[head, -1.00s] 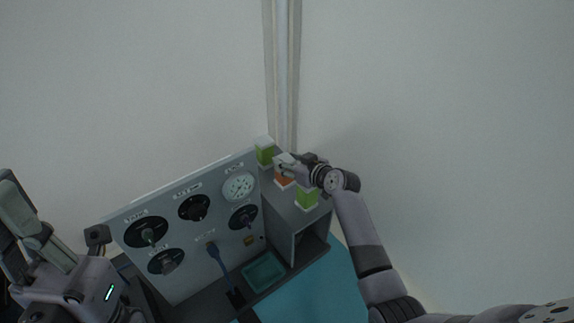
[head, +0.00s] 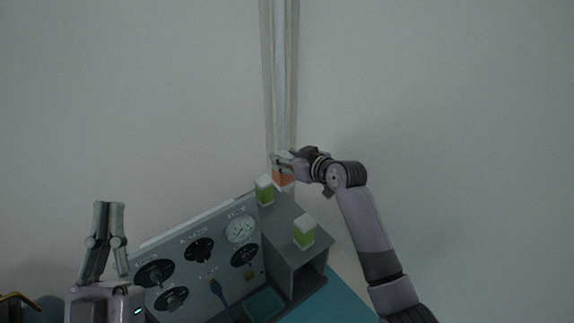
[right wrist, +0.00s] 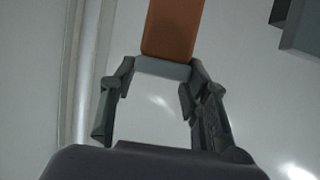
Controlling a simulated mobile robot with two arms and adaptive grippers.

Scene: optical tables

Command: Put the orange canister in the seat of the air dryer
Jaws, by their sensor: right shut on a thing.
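The orange canister (head: 283,179) has a white cap and is held by my right gripper (head: 283,161) above the grey unit, at its back. In the right wrist view the orange body (right wrist: 173,28) extends away beyond the fingertips, and my right gripper (right wrist: 158,92) is closed on the pale cap (right wrist: 156,97). Two green canisters with white caps, a back one (head: 265,191) and a front one (head: 304,233), stand on the unit's top. The gap between them is empty. My left gripper (head: 109,220) is at the lower left, pointing up, its fingers apart and empty.
The grey panel (head: 215,262) carries a gauge (head: 241,229), black knobs and a blue-handled part. A teal tray (head: 265,303) lies below it. A vertical pipe (head: 279,80) runs up the wall behind the orange canister.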

